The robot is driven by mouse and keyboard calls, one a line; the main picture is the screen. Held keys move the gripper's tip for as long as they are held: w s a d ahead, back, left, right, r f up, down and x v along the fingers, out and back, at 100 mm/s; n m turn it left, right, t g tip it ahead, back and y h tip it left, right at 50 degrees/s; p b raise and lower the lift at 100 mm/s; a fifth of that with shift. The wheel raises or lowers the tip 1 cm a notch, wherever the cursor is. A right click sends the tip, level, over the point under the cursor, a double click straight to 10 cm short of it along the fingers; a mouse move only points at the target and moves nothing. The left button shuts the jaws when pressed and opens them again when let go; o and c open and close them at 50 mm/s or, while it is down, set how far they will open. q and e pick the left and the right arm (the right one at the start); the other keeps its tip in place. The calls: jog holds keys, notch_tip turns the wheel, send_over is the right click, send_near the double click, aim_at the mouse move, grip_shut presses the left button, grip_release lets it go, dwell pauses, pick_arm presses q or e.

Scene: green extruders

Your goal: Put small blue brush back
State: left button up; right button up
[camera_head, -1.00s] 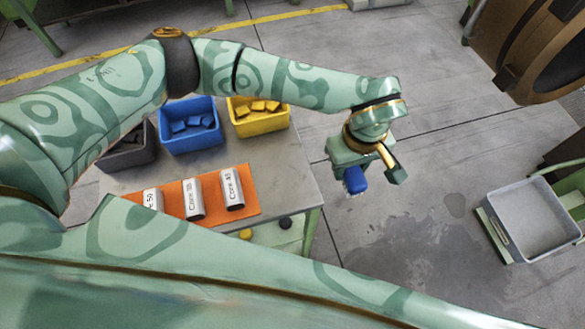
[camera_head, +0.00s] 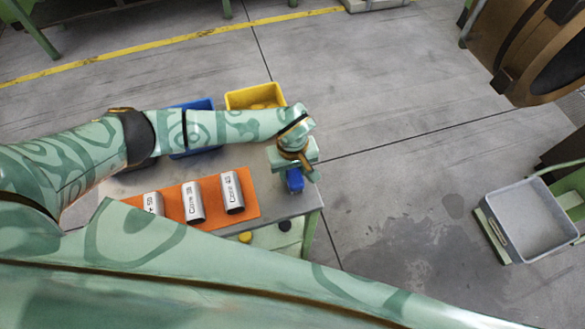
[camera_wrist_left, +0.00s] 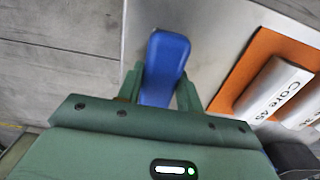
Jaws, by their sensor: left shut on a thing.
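My left gripper (camera_head: 296,178) is shut on the small blue brush (camera_head: 295,181), over the right edge of the grey table (camera_head: 302,204). In the left wrist view the brush (camera_wrist_left: 166,62) is a long blue shape between the two green fingers of the gripper (camera_wrist_left: 160,88), pointing away from the palm. A blue bin (camera_head: 207,104) and a yellow bin (camera_head: 258,96) stand at the back of the table, partly hidden by my left arm. My right gripper is not in view.
Several silver cylinders labelled "Core" (camera_head: 232,192) lie on an orange mat (camera_head: 175,208). They also show in the left wrist view (camera_wrist_left: 275,90). A yellow cap (camera_head: 245,237) and a black cap (camera_head: 285,225) are near the table's front. A grey tub (camera_head: 532,220) stands at the right.

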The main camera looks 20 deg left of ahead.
pick_arm(q)
jog(key=o, duration=1)
jog(key=shift+f, duration=0.1)
jog(key=shift+c, duration=0.2)
notch_tip(320, 180, up, 12)
jog(key=p, duration=0.1)
